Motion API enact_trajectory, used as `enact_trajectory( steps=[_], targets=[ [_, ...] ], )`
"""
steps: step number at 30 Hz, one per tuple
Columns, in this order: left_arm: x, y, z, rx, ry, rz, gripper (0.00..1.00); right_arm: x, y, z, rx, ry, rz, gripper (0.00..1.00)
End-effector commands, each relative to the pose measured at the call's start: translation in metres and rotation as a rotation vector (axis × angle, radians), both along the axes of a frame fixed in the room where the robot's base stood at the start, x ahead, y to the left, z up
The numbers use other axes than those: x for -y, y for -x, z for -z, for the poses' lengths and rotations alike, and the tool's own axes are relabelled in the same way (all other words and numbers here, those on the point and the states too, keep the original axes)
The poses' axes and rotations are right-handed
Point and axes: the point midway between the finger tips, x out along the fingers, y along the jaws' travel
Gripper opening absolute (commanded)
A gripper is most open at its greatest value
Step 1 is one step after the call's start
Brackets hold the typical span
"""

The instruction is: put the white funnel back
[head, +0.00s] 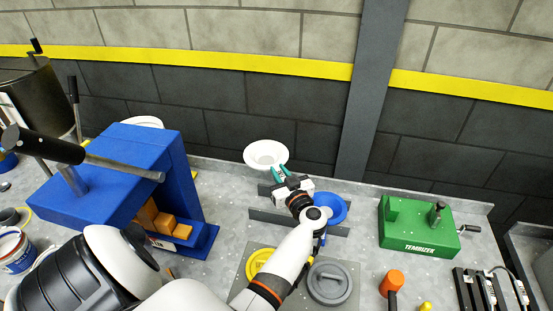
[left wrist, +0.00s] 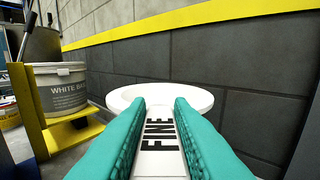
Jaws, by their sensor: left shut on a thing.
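The white funnel (head: 266,153) is held up near the back wall in the head view, its wide round mouth facing up. My left gripper (head: 281,172) has teal fingers and is shut on it from the near side. In the left wrist view the white funnel (left wrist: 158,97) sits between the teal fingers (left wrist: 159,135), and a part marked FINE shows between them. The funnel's lower end is hidden. A dark rail rack (head: 262,215) lies below and nearer, partly covered by my arm. My right gripper is not in view.
A blue round piece (head: 331,208) is at the rack, right of my gripper. Yellow (head: 259,262) and grey (head: 333,282) lids lie in front. A white pail (left wrist: 62,88) shows on a yellow stand.

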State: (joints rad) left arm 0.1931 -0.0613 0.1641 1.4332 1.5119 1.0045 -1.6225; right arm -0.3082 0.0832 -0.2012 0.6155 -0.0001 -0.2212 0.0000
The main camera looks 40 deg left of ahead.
Motion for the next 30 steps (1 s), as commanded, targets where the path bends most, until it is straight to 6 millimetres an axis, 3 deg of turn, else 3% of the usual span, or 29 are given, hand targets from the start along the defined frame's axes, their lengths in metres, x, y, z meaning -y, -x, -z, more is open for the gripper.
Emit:
enact_trajectory(
  steps=[3,11,14,24,30],
  targets=[
    [0.004,-0.009,0.005,-0.001,0.003,-0.071,0.00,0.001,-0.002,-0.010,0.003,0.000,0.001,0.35],
    [0.015,-0.017,0.017,-0.001,-0.001,-0.129,0.00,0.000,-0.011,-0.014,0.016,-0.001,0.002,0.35],
    [0.015,-0.017,0.025,-0.001,-0.002,-0.132,0.00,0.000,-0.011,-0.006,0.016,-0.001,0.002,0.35],
    [0.015,-0.017,0.078,0.001,-0.003,-0.131,0.00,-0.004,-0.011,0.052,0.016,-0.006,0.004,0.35],
    [0.015,-0.017,0.087,-0.001,-0.002,-0.131,0.00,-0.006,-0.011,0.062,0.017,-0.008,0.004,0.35]
  ],
)
